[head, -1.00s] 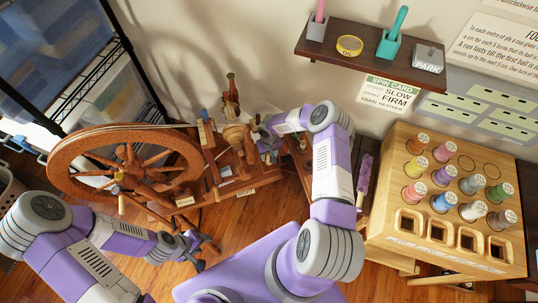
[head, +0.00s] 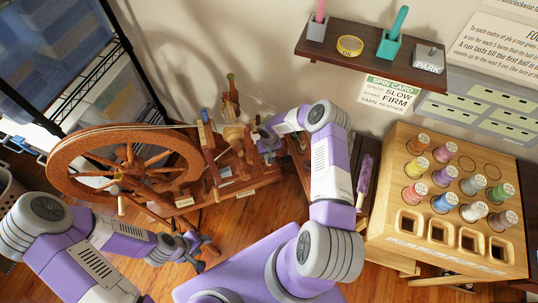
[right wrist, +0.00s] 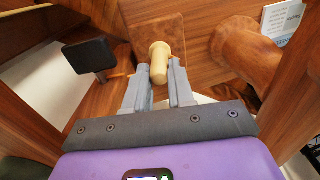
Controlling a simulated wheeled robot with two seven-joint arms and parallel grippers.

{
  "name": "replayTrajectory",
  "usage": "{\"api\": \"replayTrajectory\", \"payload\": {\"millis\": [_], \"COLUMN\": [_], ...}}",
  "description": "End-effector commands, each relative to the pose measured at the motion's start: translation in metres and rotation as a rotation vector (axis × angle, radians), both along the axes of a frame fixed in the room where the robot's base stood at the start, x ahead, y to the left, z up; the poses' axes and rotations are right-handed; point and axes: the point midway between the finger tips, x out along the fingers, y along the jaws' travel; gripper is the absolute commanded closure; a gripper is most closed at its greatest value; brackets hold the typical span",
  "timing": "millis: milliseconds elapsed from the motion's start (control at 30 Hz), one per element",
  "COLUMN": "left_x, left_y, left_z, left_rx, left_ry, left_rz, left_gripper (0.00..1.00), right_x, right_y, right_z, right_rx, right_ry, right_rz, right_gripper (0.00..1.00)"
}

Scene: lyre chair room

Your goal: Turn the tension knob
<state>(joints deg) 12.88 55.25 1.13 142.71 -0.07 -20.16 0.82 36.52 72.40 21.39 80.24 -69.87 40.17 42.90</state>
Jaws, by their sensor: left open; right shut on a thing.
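The wooden spinning wheel (head: 58,190) stands at the left of the head view, with its upright posts and flyer end right of the wheel rim. In the right wrist view a pale rounded wooden knob (right wrist: 159,62) stands between the fingers of my right gripper (right wrist: 160,80), which is shut on it. In the head view my right gripper (head: 265,137) reaches the right end of the spinning wheel, and the knob is hidden there. My left gripper (head: 199,254) is open and empty, low near the treadle in front of the spinning wheel.
A wooden rack (head: 385,220) with several coloured thread spools stands at the right. A wire shelving unit (head: 137,55) stands at the back left. In the right wrist view a dark block (right wrist: 89,55) sits left of the knob.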

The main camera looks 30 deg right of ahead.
Motion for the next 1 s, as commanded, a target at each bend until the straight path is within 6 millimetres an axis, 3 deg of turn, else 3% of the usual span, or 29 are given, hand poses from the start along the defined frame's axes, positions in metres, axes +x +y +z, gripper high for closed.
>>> {"api": "replayTrajectory", "payload": {"millis": [600,1000], "left_x": [0.000,0.000], "left_y": [0.000,0.000], "left_z": [-0.018,-0.020], "left_rx": [0.000,0.000], "left_ry": [0.000,0.000], "left_rz": [0.000,0.000], "left_gripper": [0.53,0.53], "right_x": [0.001,0.001], "right_y": [-0.001,-0.001], "right_z": [0.000,0.000], "right_rx": [-0.002,0.000], "right_ry": [-0.003,-0.002], "right_rz": [-0.380,-0.448], "right_gripper": [1.00,1.00]}}
